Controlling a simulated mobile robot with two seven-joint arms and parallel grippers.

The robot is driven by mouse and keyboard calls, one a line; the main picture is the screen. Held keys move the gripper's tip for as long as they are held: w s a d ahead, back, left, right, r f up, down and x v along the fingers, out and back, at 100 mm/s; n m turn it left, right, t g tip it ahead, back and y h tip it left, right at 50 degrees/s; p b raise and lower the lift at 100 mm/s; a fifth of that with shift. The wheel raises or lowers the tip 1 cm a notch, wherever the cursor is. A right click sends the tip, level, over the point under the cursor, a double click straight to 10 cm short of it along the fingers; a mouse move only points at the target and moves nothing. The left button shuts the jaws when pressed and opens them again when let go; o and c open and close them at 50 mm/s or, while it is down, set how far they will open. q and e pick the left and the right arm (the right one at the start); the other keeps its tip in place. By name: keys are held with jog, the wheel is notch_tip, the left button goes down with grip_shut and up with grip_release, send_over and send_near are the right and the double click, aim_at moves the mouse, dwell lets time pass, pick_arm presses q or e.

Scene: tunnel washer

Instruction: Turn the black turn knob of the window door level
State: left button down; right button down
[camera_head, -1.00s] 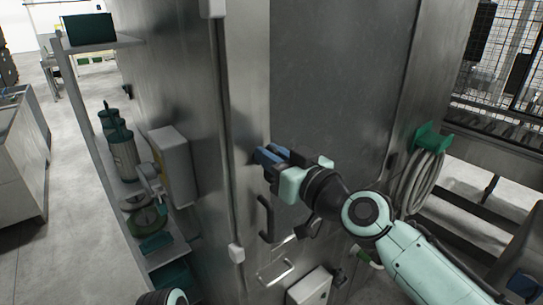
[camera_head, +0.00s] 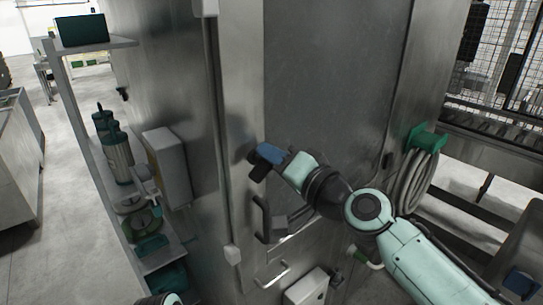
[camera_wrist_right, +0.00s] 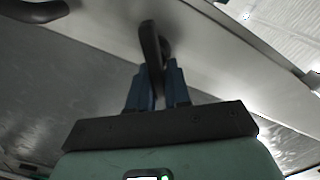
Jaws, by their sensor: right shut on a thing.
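The black turn knob (camera_wrist_right: 151,42) is in the right wrist view, a dark elongated lever on the pale metal frame strip of the window door (camera_head: 320,90). My right gripper (camera_wrist_right: 158,85) has its blue fingers shut on the lower end of the knob, one on each side. In the head view my right gripper (camera_head: 267,157) is at the door's left frame, its blue fingertips against it. There the fingers largely hide the knob, so its exact angle cannot be told.
A black pull handle (camera_head: 262,222) sits on the door just below the gripper. A green hose reel (camera_head: 424,142) hangs to the right. A shelf with green canisters (camera_head: 116,150) and a grey box (camera_head: 168,165) are at the left.

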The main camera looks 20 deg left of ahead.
jog(key=m, duration=0.3)
jog(key=shift+f+m, duration=0.3)
jog(key=shift+f, duration=0.1)
jog(key=shift+w+f+m, duration=0.1)
jog(key=shift+f+m, duration=0.05)
jog(key=shift+m, duration=0.75)
jog(key=shift+f+m, duration=0.1)
jog(key=shift+m, duration=0.8)
jog(key=c, duration=1.2)
grip_release()
jog(key=shift+o, duration=0.2)
jog(key=shift+d, duration=0.1)
